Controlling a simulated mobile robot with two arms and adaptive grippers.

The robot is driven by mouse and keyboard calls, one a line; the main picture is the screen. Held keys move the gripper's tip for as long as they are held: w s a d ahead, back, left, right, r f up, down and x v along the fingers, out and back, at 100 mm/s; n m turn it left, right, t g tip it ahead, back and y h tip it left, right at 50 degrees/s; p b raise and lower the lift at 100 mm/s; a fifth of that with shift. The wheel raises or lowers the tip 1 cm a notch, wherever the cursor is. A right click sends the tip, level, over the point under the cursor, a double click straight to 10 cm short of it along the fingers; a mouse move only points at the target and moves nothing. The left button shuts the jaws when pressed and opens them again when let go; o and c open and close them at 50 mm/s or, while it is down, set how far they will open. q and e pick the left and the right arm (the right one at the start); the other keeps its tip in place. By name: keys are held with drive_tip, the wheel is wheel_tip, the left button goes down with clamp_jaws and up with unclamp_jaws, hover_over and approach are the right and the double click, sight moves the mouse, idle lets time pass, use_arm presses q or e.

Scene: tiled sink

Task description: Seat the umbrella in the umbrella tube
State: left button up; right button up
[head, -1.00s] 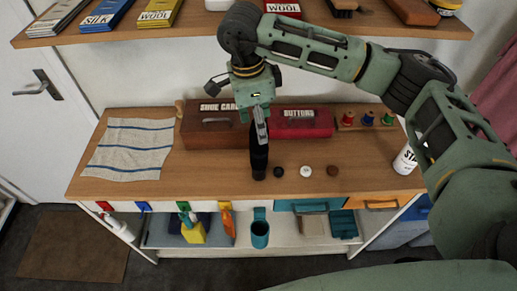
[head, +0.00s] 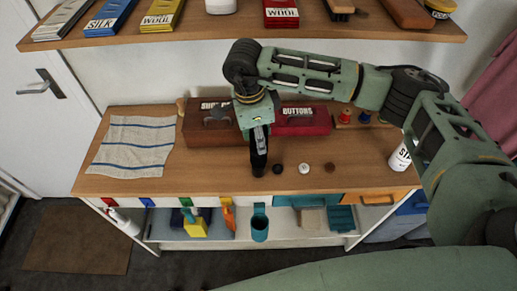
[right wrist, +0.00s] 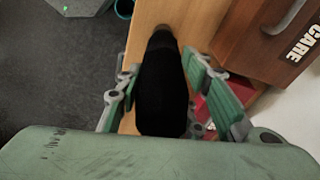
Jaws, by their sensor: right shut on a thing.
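The black folded umbrella (head: 259,160) hangs upright from my right gripper (head: 260,135), over the front part of the wooden tabletop. Its lower end appears near the tabletop, but I cannot tell whether it touches. In the right wrist view my right gripper (right wrist: 165,85) has its fingers on both sides of the umbrella (right wrist: 162,90). The teal umbrella tube (head: 260,230) is fixed at the table's front, below and in front of the umbrella. It looks empty; its rim also shows in the right wrist view (right wrist: 123,9). My left gripper is out of view.
A brown shoe-care box (head: 215,135) and a red buttons box (head: 305,125) stand behind the umbrella. Several buttons (head: 304,169) lie to its right. A striped cloth (head: 132,148) and a white can (head: 400,158) flank it. A shelf (head: 230,31) hangs above.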

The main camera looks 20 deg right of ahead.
clamp_jaws()
drive_tip(key=shift+r, duration=0.15)
